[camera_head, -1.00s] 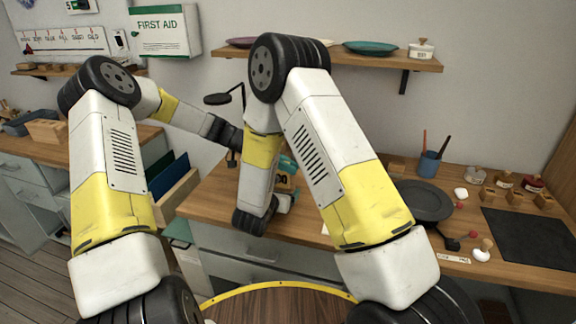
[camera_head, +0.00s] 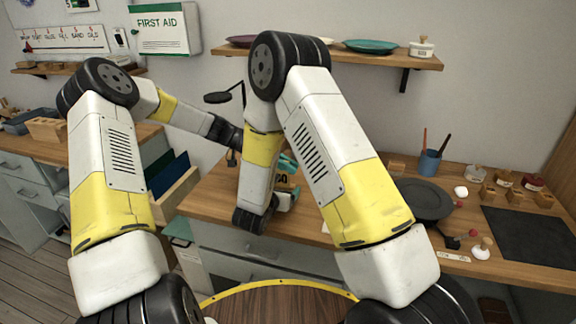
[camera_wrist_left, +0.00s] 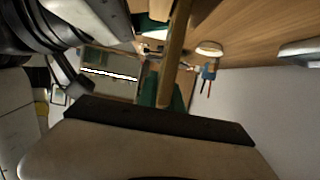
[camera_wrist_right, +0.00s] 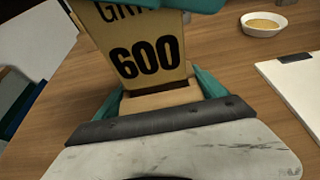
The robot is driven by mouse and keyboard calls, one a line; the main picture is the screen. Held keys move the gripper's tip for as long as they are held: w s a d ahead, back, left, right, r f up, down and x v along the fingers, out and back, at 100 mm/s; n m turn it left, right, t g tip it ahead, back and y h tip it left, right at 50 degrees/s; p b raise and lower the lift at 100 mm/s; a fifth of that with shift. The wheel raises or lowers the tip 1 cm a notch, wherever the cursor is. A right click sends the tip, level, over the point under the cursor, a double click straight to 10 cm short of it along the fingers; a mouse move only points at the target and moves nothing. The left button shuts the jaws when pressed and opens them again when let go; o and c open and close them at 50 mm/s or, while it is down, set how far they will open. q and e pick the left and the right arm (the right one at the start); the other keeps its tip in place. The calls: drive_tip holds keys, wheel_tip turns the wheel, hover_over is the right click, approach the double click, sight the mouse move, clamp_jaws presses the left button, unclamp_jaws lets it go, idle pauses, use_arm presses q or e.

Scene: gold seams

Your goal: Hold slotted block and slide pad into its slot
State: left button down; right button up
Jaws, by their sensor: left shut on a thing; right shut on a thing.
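A tan piece lettered 600, apparently the pad (camera_wrist_right: 148,62), stands over a plain wooden piece, apparently the slotted block (camera_wrist_right: 160,101), in the right wrist view. My right gripper (camera_wrist_right: 162,98) is shut on the block, with teal fingers at both its sides. My left gripper (camera_head: 287,163) is shut on the pad; teal shows at the pad's top edge in the right wrist view. In the left wrist view a thin brown strip, probably the pad's edge (camera_wrist_left: 178,45), runs up the middle. The pad's lower edge meets or nearly meets the block. The slot cannot be made out.
The wooden bench has a black plate (camera_head: 425,200), a dark mat (camera_head: 530,240) and a blue pen cup (camera_head: 429,162) to the right. A shelf (camera_head: 330,56) hangs behind. In the right wrist view, a bowl (camera_wrist_right: 263,25) and a white sheet (camera_wrist_right: 292,85) lie beyond.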

sight(288, 187)
use_arm(q)
drive_tip(key=shift+f, duration=2.25)
idle(1.4)
drive_tip(key=c, duration=1.4)
unclamp_jaws()
drive_tip(key=v, duration=1.2)
use_arm(e)
drive_tip(key=o, duration=1.5)
